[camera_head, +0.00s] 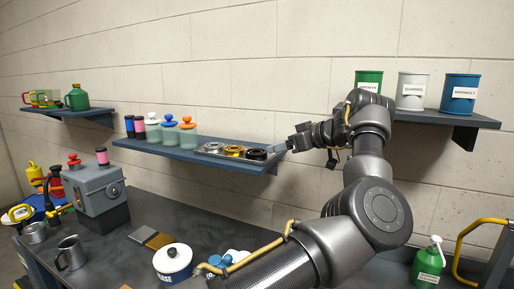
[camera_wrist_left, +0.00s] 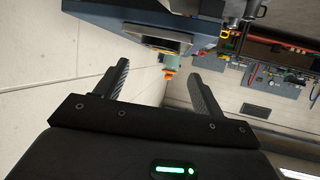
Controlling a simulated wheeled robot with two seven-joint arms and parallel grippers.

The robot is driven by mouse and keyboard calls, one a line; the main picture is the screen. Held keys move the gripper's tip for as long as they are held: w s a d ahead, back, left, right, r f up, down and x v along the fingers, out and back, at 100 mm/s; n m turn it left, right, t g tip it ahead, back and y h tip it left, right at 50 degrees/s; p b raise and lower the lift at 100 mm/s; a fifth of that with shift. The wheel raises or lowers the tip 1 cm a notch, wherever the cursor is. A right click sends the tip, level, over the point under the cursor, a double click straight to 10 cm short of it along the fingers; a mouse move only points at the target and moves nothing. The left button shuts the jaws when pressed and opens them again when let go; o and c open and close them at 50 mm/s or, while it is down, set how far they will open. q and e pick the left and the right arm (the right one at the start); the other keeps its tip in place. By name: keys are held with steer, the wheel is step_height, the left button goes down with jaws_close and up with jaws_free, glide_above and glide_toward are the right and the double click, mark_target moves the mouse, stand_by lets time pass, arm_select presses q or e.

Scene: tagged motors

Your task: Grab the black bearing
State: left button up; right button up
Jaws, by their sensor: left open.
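The black bearing (camera_head: 257,154) sits at the right end of a grey tray (camera_head: 201,152) on the middle wall shelf. A gold bearing (camera_head: 234,151) and a silver bearing (camera_head: 213,147) sit to its left in the tray. My left gripper (camera_head: 283,147) is just right of the black bearing, near the shelf's right end. In the left wrist view its two fingers (camera_wrist_left: 160,86) are spread, with nothing between them. I cannot make out the black bearing in that view. My right gripper is not in view.
Labelled cans (camera_head: 411,91) stand on the right shelf. A bench below holds a white pot (camera_head: 173,265) and a mug (camera_head: 70,254).

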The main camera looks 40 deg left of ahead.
mark_target(262, 153)
arm_select(q)
steer(key=p+x, duration=0.5)
steer(key=x, duration=0.4)
steer(key=shift+f, duration=0.15)
steer(key=shift+a+f, duration=0.2)
steer(key=shift+d+r, duration=0.1)
steer(key=shift+d, duration=0.1)
steer(key=shift+c, duration=0.8)
steer(key=shift+a, duration=0.1)
steer(key=c, duration=0.7)
steer(key=shift+o, duration=0.2)
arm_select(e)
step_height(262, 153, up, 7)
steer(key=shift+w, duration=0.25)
arm_select(q)
steer(key=shift+r+p, duration=0.1)
steer(key=shift+p, duration=0.2)
